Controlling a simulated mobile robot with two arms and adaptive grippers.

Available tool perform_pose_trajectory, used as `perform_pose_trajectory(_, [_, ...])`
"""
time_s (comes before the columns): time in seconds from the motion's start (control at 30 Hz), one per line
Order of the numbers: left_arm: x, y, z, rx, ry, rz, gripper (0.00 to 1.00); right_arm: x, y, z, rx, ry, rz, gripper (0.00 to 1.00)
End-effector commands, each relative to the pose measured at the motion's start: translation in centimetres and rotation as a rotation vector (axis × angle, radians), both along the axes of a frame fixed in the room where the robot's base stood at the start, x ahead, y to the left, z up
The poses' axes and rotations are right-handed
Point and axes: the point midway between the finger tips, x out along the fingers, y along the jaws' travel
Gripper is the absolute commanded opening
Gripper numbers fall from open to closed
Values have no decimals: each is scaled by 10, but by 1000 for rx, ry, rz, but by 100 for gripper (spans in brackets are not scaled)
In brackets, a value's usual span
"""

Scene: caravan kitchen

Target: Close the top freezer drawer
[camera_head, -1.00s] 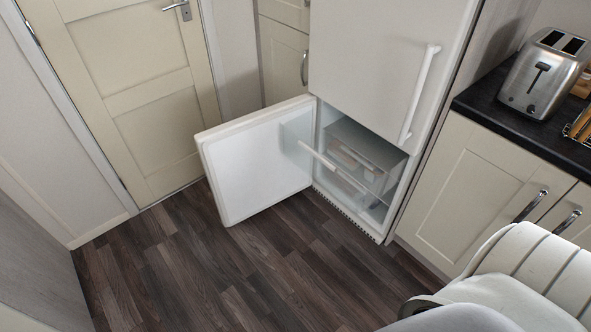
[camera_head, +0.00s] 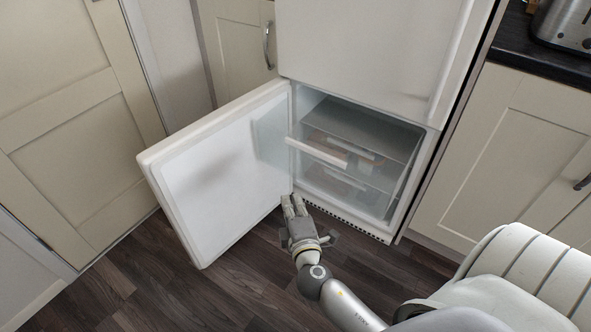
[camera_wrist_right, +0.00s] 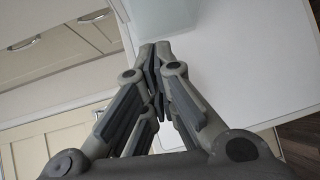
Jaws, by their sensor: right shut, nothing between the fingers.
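The top freezer drawer is translucent, with a pale handle bar (camera_head: 317,152) along its front. It is pulled out of the freezer compartment, its side panel (camera_head: 271,136) close to the open door. My right gripper (camera_head: 293,202) is shut and empty, in front of the freezer and below the drawer front, apart from it in the picture. In the right wrist view its fingertips (camera_wrist_right: 155,52) are together, with a translucent panel (camera_wrist_right: 160,16), probably the drawer, beyond them. My left gripper is not in view.
The white freezer door (camera_head: 222,172) stands swung open to the left, close beside my right gripper. A lower drawer (camera_head: 335,183) sits inside the freezer. Cream cabinets (camera_head: 510,150) stand at the right. Dark wood floor (camera_head: 190,285) is clear in front.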

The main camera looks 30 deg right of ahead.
Motion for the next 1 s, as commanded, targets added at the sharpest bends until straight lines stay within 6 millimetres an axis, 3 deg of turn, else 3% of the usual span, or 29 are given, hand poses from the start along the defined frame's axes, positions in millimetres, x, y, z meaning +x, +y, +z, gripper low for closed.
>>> perform_pose_trajectory(0.1, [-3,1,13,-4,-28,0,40,1,-4,23,-62,-69,-14,0])
perform_pose_trajectory(0.27, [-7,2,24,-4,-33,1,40,4,-8,40,-95,-101,-23,0])
perform_pose_trajectory(0.47, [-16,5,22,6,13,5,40,29,-18,42,-95,-103,-24,0])
perform_pose_trajectory(0.8, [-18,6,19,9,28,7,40,93,-44,41,-95,-101,-23,0])
perform_pose_trajectory(1.0, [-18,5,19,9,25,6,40,104,-70,40,-95,-99,-22,0])
